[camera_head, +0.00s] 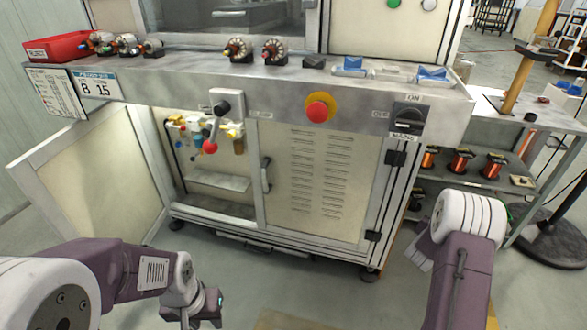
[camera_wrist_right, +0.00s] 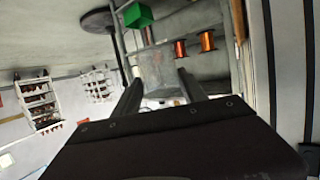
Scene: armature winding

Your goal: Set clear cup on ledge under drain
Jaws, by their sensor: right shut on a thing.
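The clear cup (camera_wrist_right: 158,72) shows in the right wrist view as a see-through block between the two dark fingers. My right gripper (camera_wrist_right: 160,88) is shut on it. In the head view the right arm (camera_head: 463,235) is at the lower right, away from the cabinet opening, and the cup cannot be made out. The open cabinet bay holds air fittings with yellow and clear parts (camera_head: 238,145); I cannot tell the drain apart. A grey ledge (camera_head: 218,181) lies below them, bare where visible. My left gripper (camera_head: 205,312) hangs low at the bottom left; its fingers are unclear.
The cabinet door (camera_head: 95,185) stands open to the left. The panel edge with a red stop button (camera_head: 318,108) juts out above. A shelf with copper spools (camera_head: 462,160) stands right.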

